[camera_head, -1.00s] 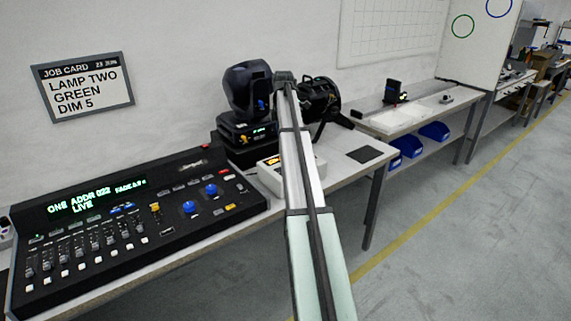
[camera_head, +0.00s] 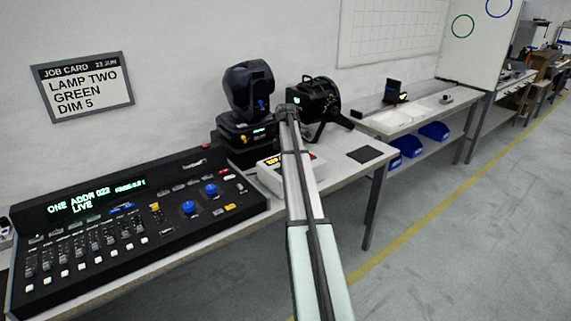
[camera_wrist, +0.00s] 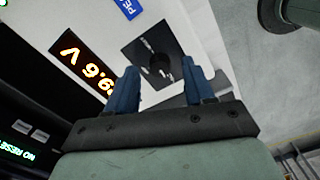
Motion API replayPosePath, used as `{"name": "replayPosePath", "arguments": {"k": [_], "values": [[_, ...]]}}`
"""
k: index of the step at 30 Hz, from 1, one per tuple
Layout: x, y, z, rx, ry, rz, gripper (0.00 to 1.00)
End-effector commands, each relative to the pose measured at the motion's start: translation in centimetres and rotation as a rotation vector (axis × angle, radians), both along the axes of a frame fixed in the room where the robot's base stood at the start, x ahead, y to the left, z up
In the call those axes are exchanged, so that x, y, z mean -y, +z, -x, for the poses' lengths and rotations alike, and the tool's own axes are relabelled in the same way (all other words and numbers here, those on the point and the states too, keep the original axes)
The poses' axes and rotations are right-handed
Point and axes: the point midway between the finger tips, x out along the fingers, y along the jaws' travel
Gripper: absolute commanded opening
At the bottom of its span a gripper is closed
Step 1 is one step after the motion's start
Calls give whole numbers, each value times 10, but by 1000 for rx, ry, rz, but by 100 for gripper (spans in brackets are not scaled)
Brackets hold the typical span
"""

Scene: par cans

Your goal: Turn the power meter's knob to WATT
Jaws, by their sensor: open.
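The power meter is a pale box (camera_head: 272,176) on the bench, partly hidden behind my arm in the head view. In the wrist view its orange display (camera_wrist: 84,70) shows upside down and ends in "9.6 V", partly covered by a finger. Its dark round knob (camera_wrist: 159,65) stands on a black square plate with pale marks; I cannot read its setting. My gripper (camera_wrist: 161,76) is open, its two blue fingers apart, with the knob showing between and just beyond their tips. Contact with the knob is not visible. The head view does not show the fingers.
A black lighting console (camera_head: 130,225) stands left of the meter. A moving-head lamp (camera_head: 250,90) and another black lamp (camera_head: 318,100) stand behind. A dark flat pad (camera_head: 366,155) lies right of my arm. A blue label (camera_wrist: 128,8) shows near the knob plate.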

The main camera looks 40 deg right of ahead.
Motion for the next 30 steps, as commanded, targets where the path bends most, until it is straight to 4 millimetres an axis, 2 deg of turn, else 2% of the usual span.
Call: {"name": "replayPosePath", "arguments": {"k": [6,15,30], "values": [[0,-11,0,1,0,0,53],[0,-12,0,1,0,0,52],[0,-12,0,0,0,0,4]]}}
